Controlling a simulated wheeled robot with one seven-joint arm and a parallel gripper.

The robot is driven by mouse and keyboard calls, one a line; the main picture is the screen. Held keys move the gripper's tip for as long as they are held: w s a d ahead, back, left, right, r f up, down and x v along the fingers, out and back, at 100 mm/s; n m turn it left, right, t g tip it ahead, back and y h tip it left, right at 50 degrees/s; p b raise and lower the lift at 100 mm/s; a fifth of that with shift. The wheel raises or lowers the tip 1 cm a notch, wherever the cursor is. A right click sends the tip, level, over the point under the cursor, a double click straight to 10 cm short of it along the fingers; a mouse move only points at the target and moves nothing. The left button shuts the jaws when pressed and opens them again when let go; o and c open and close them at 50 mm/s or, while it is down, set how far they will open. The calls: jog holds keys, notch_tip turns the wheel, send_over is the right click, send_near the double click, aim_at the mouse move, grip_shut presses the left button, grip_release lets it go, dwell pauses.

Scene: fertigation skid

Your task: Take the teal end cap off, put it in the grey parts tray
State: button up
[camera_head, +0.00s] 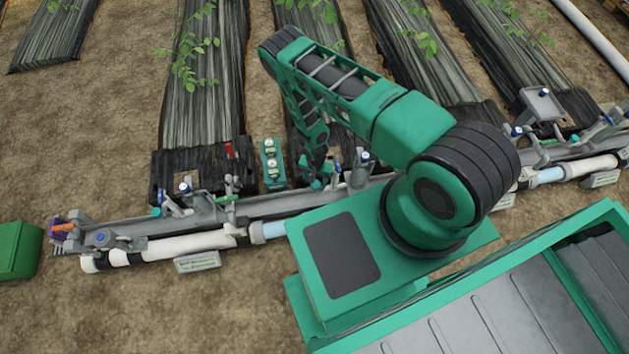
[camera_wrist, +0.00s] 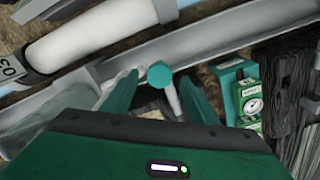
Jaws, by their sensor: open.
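The teal end cap (camera_wrist: 160,74) shows in the wrist view on the end of a pale grey stub pipe (camera_wrist: 173,102). My gripper (camera_wrist: 158,92) is open, with one green finger on each side of the cap and stub. I see gaps beside the cap, so the fingers do not appear closed on it. In the head view my gripper (camera_head: 318,178) is low over the grey rail, and the cap there is too small to tell from the fingers. A grey, shallow, tray-like piece (camera_head: 541,103) stands at the right; I cannot tell if it is the parts tray.
A long grey rail (camera_head: 300,203) with white pipes (camera_head: 190,243) runs across the scene. A green gauge unit (camera_head: 272,163) stands left of my gripper and shows close by in the wrist view (camera_wrist: 247,101). Blue-knobbed valves (camera_head: 365,157) rise beside the gripper. A green box (camera_head: 17,250) is far left.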

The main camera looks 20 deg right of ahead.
aim_at(316, 184)
jog(key=shift+s+f, duration=0.1)
jog(key=shift+f, duration=2.05)
jog(key=c, duration=1.1)
jog(key=n, duration=0.4)
jog(key=shift+n, duration=1.1)
jog(key=n, duration=0.2)
jog(key=shift+n, duration=0.3)
jog(key=n, duration=0.3)
jog(key=shift+n, duration=0.4)
